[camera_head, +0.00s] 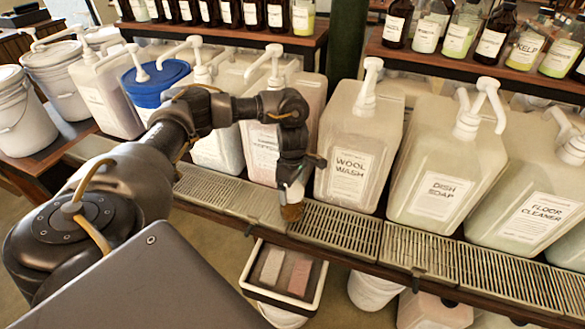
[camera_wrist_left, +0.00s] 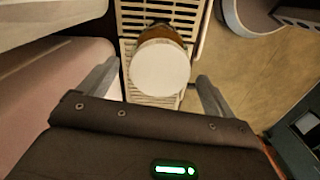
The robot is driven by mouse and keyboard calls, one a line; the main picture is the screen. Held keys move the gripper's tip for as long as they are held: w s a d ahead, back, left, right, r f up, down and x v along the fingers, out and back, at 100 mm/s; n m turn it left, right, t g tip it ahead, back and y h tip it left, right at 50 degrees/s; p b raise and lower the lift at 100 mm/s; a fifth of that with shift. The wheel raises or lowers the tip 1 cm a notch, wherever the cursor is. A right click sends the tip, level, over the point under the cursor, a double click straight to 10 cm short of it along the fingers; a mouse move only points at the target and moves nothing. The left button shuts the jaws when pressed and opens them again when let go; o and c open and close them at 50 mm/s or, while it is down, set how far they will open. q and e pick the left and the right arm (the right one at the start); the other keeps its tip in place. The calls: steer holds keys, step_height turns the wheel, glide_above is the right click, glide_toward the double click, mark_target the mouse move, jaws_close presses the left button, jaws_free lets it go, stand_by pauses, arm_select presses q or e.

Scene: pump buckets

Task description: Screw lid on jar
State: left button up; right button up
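A small amber jar (camera_head: 292,212) stands on the metal drip grating at the shelf's front edge. A white round lid (camera_wrist_left: 160,67) covers most of the jar's top in the left wrist view, where the amber jar side (camera_wrist_left: 166,33) shows beyond it. I cannot tell whether the lid is threaded on or only resting. My left gripper (camera_head: 292,180) points down just above the jar. In the left wrist view its two fingers stand apart on either side of the lid, with visible gaps, so it is open and empty. My right gripper is not in view.
Large pump jugs stand close behind, including the wool wash jug (camera_head: 350,150) and dish soap jug (camera_head: 440,165). The drip grating (camera_head: 338,230) runs along the front edge. A white bin with two blocks (camera_head: 287,272) is below. Bottles line the upper shelves.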

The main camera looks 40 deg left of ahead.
arm_select(q)
step_height(320, 180, up, 11)
steer(key=shift+p, duration=0.3)
stand_by(0.5)
steer(key=shift+f, duration=0.1)
